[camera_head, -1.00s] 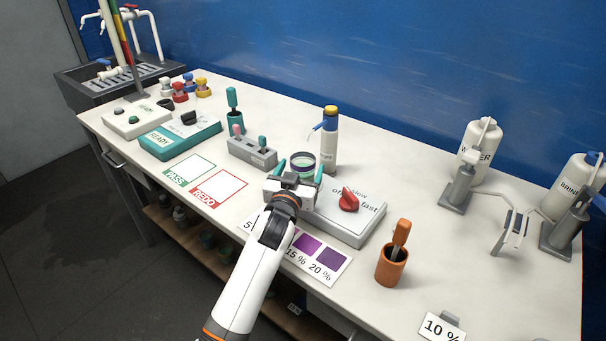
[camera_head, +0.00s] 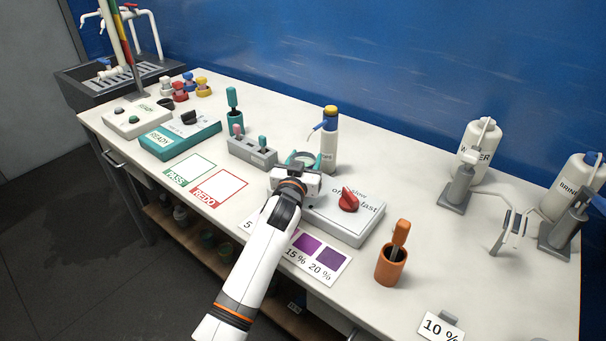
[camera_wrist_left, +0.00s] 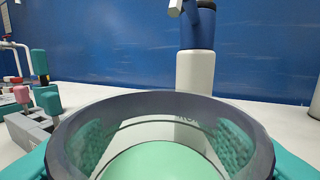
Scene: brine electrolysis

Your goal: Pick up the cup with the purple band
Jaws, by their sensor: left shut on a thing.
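My left gripper (camera_head: 304,159) has its teal fingers shut on both sides of a clear cup, at the left end of the white stirrer (camera_head: 345,222) with the red knob. In the head view the gripper and wrist hide most of the cup. The left wrist view shows the cup (camera_wrist_left: 160,103) close up, with a dark grey-purple band at its rim and pale green inside. Teal finger pads show through both side walls. Whether its base touches the stirrer is hidden. My right gripper is not in view.
A grey holder (camera_head: 252,152) is to the left. An orange pot (camera_head: 391,266) stands to the right. Water (camera_head: 478,150) and brine (camera_head: 572,190) bottles stand farther right. The PASS and REDO cards lie clear.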

